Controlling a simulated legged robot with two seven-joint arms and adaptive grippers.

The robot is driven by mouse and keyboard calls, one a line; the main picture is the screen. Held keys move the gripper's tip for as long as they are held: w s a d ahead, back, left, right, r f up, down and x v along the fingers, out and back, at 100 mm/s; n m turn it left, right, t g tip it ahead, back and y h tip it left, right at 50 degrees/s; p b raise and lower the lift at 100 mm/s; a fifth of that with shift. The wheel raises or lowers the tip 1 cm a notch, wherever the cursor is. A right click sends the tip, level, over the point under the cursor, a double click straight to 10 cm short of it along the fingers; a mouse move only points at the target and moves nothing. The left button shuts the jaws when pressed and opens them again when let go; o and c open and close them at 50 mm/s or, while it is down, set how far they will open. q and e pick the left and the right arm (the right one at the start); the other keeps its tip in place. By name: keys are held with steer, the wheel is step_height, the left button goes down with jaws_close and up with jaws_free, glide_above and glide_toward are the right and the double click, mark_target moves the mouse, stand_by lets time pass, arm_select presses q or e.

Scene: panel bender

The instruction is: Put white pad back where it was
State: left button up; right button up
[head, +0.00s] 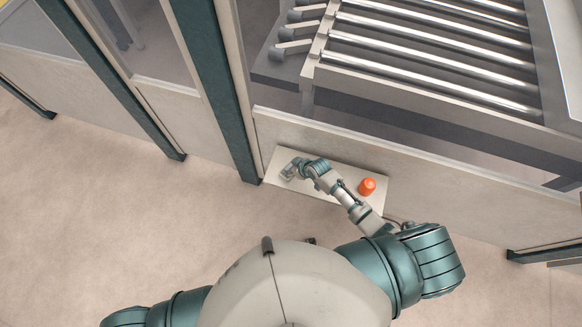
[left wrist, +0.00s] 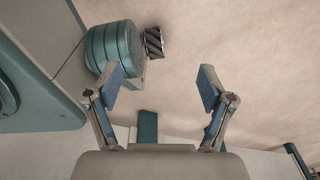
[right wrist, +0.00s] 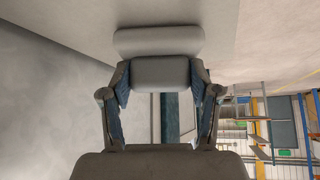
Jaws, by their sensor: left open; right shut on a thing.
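My right gripper (head: 293,169) reaches over a pale shelf-like panel, near its left end. In the right wrist view its fingers (right wrist: 160,88) are shut on the white pad (right wrist: 160,74), a pale rounded block between the fingertips. A wider pale rounded bar shows just beyond the block; I cannot tell if it is part of the pad. In the head view the pad is small and mostly hidden by the gripper. My left gripper (left wrist: 161,82) is open and empty above the floor, out of sight in the head view.
The pale panel (head: 330,171) is fixed low against the machine fence. An orange-red knob-like piece (head: 367,186) stands on it, right of the gripper and close to my right forearm. A roller table (head: 430,60) lies behind the fence. The floor (head: 120,220) at left is clear.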

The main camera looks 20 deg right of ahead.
steer(key=o, duration=1.4)
steer(key=shift+d, duration=0.25)
steer(key=shift+o, duration=0.7)
steer(key=shift+d+f, duration=0.1)
steer(key=shift+d, duration=0.1)
arm_select(q)
steer(key=shift+d+r, duration=0.2)
steer(key=shift+d, duration=0.45)
arm_select(e)
steer(key=shift+d, duration=0.25)
